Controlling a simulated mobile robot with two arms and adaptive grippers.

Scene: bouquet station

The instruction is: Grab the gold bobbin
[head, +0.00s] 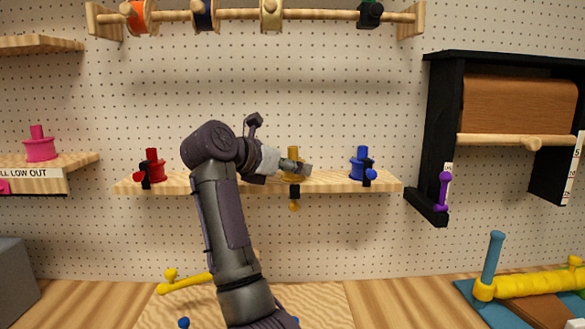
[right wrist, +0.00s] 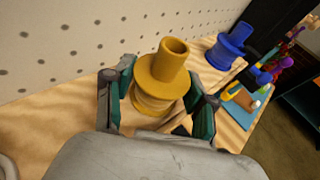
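The gold bobbin (head: 293,153) stands upright on the middle wooden shelf, partly hidden by my right gripper in the head view. In the right wrist view the gold bobbin (right wrist: 160,82) sits between the two fingers. My right gripper (head: 300,167) reaches the shelf from the front, and its fingers (right wrist: 160,92) are spread on either side of the bobbin, apart enough to look open. Whether a finger touches the flange I cannot tell. My left gripper is not in view.
A red bobbin (head: 152,167) and a blue bobbin (head: 359,164) stand on the same shelf (head: 222,184). A rail (head: 235,14) with several spools hangs above. A black-framed holder (head: 437,140) with a brown roll is at right. A workbench (head: 400,308) lies below.

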